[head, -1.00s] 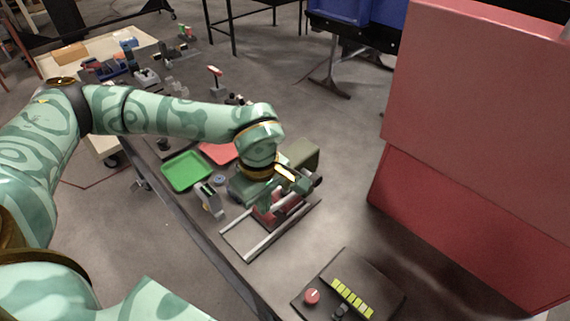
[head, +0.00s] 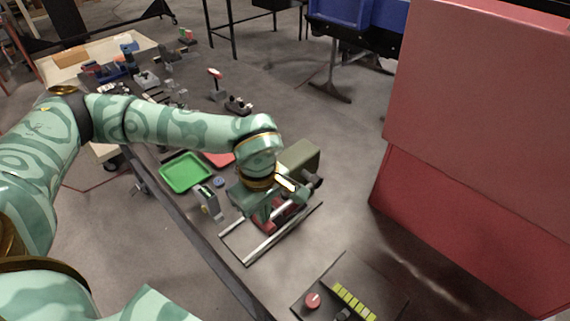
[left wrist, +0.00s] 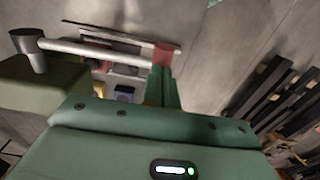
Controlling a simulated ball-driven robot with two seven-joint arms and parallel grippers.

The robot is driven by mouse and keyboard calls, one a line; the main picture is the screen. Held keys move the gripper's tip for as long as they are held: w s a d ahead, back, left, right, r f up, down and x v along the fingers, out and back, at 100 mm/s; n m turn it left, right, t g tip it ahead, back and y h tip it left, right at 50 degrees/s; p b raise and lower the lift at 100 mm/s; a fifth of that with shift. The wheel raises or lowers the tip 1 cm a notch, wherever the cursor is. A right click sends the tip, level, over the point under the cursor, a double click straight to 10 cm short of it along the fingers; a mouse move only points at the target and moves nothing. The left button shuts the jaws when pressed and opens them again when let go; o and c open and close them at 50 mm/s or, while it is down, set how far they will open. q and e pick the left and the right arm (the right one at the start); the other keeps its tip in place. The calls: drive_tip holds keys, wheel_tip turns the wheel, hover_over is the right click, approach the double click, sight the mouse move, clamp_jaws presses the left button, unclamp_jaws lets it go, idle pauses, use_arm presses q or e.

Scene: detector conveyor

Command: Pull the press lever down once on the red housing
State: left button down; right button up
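The press stands on the dark table, with an olive body (head: 302,156) and a round dark hub at its right end. The left wrist view shows its lever as a grey rod (left wrist: 95,52) from a grey hub to a red grip (left wrist: 164,54). A red part, seemingly the housing (head: 286,214), sits between two light rails, partly hidden by my gripper. My left gripper (head: 272,212) points down at the front of the press. In the left wrist view its fingers (left wrist: 163,82) are close together at the red grip and seem shut on it. My right gripper is out of view.
A green tray (head: 186,171) and a small grey device (head: 208,201) stand left of the press. A black panel with a red button (head: 313,300) lies in front. A large red cabinet (head: 475,120) rises at the right. Small parts crowd the far table.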

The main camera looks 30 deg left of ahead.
use_arm(q)
drive_tip(key=shift+f, duration=0.1)
drive_tip(key=shift+f+b, duration=0.55)
drive_tip(key=shift+f, duration=0.2)
drive_tip(key=shift+f+b, duration=0.3)
drive_tip(key=shift+f, duration=0.2)
idle(0.5)
drive_tip(key=shift+s+f, duration=0.1)
drive_tip(key=shift+f, duration=0.2)
idle(0.8)
drive_tip(key=shift+r, duration=0.1)
